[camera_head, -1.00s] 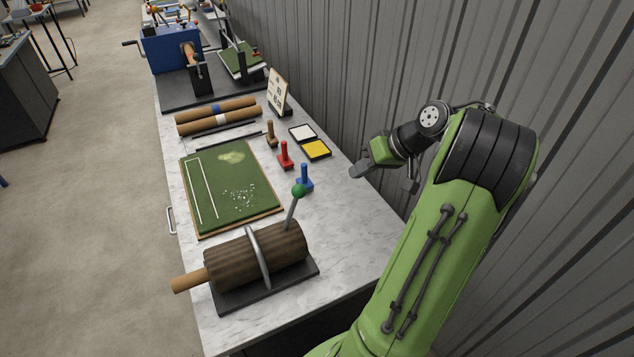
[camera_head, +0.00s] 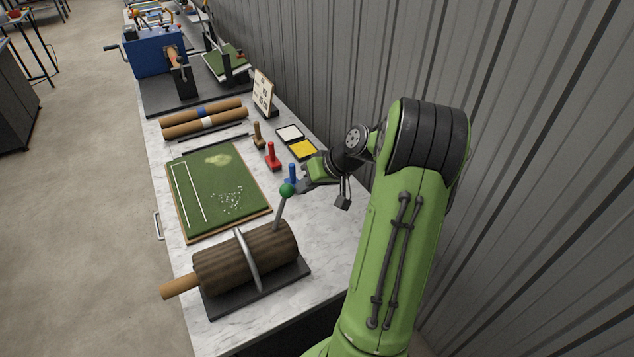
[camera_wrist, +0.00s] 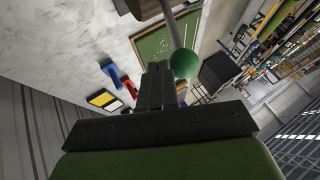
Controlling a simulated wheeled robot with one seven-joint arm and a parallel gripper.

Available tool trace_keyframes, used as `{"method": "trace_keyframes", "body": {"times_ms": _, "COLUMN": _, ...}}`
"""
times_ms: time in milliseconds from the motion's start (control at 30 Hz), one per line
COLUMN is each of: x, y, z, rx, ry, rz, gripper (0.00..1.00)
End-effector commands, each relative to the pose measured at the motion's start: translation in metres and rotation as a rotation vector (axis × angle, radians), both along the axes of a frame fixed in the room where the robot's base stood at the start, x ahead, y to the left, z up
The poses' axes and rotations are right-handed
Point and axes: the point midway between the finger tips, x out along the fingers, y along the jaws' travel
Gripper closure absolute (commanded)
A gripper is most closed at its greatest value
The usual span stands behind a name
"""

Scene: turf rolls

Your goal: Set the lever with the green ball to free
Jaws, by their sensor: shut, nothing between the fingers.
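The lever is a thin grey rod (camera_head: 278,211) topped by a green ball (camera_head: 287,191). It rises from the right end of a brown ribbed roll (camera_head: 247,254) on a black base, leaning slightly right at its top. My gripper (camera_head: 303,187) is shut and empty, just right of the ball at about its height. In the wrist view the green ball (camera_wrist: 184,63) shows beside the tips of my shut fingers (camera_wrist: 157,83). I cannot tell whether they touch. No marking for free is readable.
Blue (camera_head: 292,174), red (camera_head: 272,156) and brown (camera_head: 257,135) stamps stand behind the lever near white and yellow pads (camera_head: 301,149). A green turf board (camera_head: 218,188) lies left. A corrugated wall (camera_head: 500,150) runs along the right. The marble top is bare at front right.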

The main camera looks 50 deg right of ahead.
Motion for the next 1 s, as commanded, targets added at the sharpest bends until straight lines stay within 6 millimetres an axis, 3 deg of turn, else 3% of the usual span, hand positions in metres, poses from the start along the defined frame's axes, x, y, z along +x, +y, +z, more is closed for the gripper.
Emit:
{"method": "trace_keyframes", "body": {"times_ms": 400, "x": 0.001, "y": 0.002, "z": 0.001, "rx": -0.011, "ry": 0.003, "rz": 0.0, "gripper": 1.0}}
{"method": "trace_keyframes", "body": {"times_ms": 1000, "x": 0.007, "y": 0.023, "z": 0.01, "rx": -0.144, "ry": 0.038, "rz": 0.006, "gripper": 1.0}}
